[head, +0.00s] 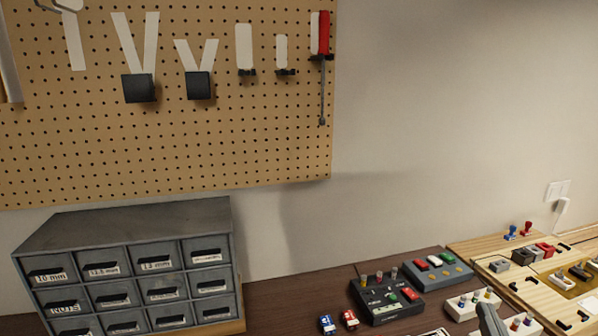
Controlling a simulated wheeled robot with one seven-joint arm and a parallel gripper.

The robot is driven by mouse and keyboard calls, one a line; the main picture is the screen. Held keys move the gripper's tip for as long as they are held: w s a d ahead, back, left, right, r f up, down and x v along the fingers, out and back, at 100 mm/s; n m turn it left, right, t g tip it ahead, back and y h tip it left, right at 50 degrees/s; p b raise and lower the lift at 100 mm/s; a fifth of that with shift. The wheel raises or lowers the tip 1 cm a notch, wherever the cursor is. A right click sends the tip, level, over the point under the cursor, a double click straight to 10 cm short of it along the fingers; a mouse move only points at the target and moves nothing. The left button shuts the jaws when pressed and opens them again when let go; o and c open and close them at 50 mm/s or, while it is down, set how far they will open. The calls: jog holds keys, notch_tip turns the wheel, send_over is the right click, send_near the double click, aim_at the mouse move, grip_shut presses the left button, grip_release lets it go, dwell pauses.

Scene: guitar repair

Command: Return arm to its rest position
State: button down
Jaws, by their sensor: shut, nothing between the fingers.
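My arm and gripper cannot be made out in the head view. A grey, upright piece (491,319) is cut off by the bottom edge at the right, and I cannot tell what it is. A red-handled screwdriver (323,75) hangs point down at the right end of the pegboard (250,135).
A grey drawer cabinet (130,230) with labelled drawers stands at the lower left. Dark pedals (388,300) (438,271) sit on the brown bench (275,296). Small blue-and-white (327,323) and red-and-white (350,319) items lie nearby. Wooden boards with small parts fill the right side.

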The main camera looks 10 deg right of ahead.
jog(key=s+a+f+n+g+y, duration=0.1)
jog(key=s+a+f, duration=0.3)
jog(key=s, duration=0.5)
jog(key=s+a+f+n+g+y, duration=0.1)
jog(key=s+a+f+n+y, duration=0.2)
jog(key=s+a, duration=0.6)
jog(key=s+a+f+n+y, duration=0.2)
jog(key=s+a+f+y, duration=0.2)
jog(key=s+a, duration=0.3)
jog(key=s+f, duration=0.1)
jog(key=s, duration=0.2)
jog(key=shift+g, duration=0.4)
